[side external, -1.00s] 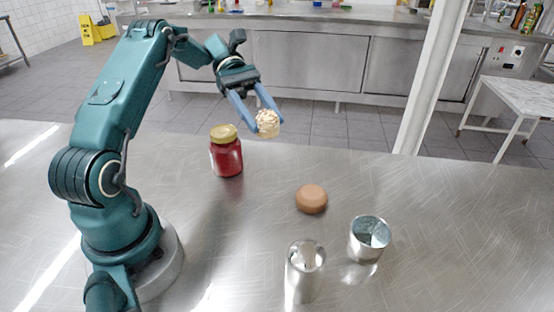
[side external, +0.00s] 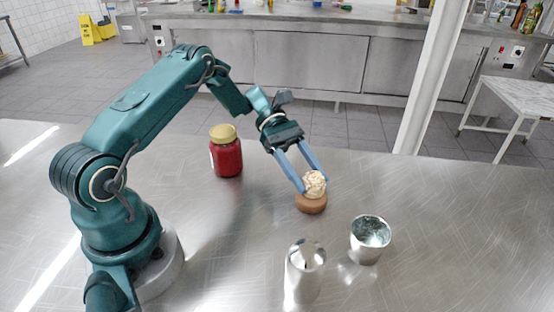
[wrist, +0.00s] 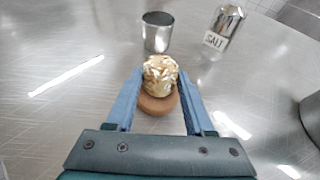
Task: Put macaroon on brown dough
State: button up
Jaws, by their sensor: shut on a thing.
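The macaroon (side external: 315,184) is a pale, round piece with white bits on top. My gripper (side external: 314,186) is shut on it, with a blue finger on either side; the macaroon also shows between the fingers in the wrist view (wrist: 160,74). The brown dough (side external: 311,204) is a smooth, round lump on the steel table. It lies right below the macaroon in the side view and shows under it in the wrist view (wrist: 158,104). I cannot tell whether the two touch.
A metal cup (side external: 369,240) stands right of the dough, and a shiny salt shaker (side external: 304,272) stands in front. A red jar with a yellow lid (side external: 226,152) stands to the left, behind. The table right of the cup is clear.

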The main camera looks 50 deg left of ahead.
jog(key=o, duration=1.3)
jog(key=shift+f, duration=0.1)
